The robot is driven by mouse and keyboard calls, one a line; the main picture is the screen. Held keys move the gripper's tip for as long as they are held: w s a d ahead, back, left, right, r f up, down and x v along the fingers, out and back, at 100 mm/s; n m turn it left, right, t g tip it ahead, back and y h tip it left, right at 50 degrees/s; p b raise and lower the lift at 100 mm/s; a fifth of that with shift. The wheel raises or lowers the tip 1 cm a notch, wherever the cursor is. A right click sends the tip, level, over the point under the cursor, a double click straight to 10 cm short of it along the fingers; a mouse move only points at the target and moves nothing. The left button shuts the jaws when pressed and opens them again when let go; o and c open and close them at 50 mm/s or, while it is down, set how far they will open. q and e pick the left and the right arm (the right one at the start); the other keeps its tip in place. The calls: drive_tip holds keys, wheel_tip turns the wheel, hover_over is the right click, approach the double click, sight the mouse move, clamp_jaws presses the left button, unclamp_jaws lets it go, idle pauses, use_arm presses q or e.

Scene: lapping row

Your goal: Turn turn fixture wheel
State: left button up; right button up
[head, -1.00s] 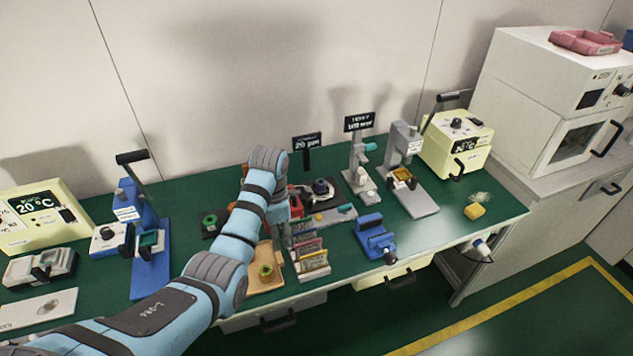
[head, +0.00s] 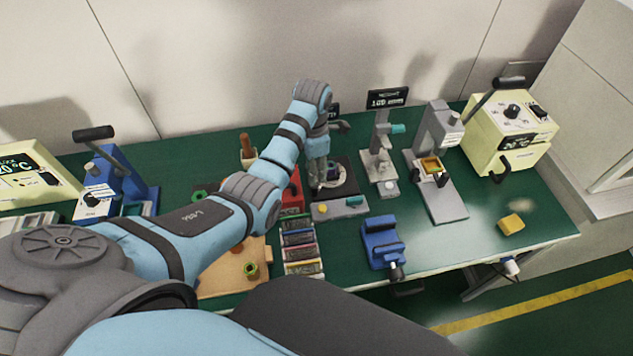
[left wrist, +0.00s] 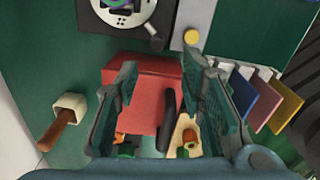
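A blue bench fixture (head: 381,240) stands near the table's front edge, with a dark round knob (head: 396,272) on its front. I cannot tell for certain whether this is the fixture wheel. My left gripper (head: 319,180) is over the lapping machine (head: 352,205), behind and left of the blue fixture and apart from it. In the left wrist view the left gripper (left wrist: 165,72) has its fingers spread, with nothing held between them. Beyond them is a red box (left wrist: 145,88) with a black handle. The lapping plate (left wrist: 135,18) is partly cut off. My right gripper is out of view.
Several coloured slabs (head: 301,252) stand in a rack left of the blue fixture. A grey press (head: 441,185), a cream heater (head: 508,140) and a yellow sponge (head: 510,224) are to the right. Bare green tabletop lies right of the blue fixture.

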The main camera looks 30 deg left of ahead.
sight(314, 187)
use_arm(q)
drive_tip(key=f, duration=0.3)
drive_tip(key=f+b, duration=0.1)
drive_tip(key=shift+s+f, duration=0.35)
drive_tip(key=shift+f, duration=0.05)
drive_tip(key=f, duration=0.1)
drive_tip(key=w+f, duration=0.1)
drive_tip(key=w+f+b, duration=0.1)
drive_tip(key=shift+f, duration=0.25)
drive_tip(key=shift+s+r, duration=0.2)
drive_tip(key=shift+s, duration=0.05)
drive_tip(key=shift+s+r, duration=0.15)
drive_tip(key=shift+c, duration=1.1)
drive_tip(key=shift+s, duration=0.1)
drive_tip(key=c, duration=0.4)
clamp_jaws()
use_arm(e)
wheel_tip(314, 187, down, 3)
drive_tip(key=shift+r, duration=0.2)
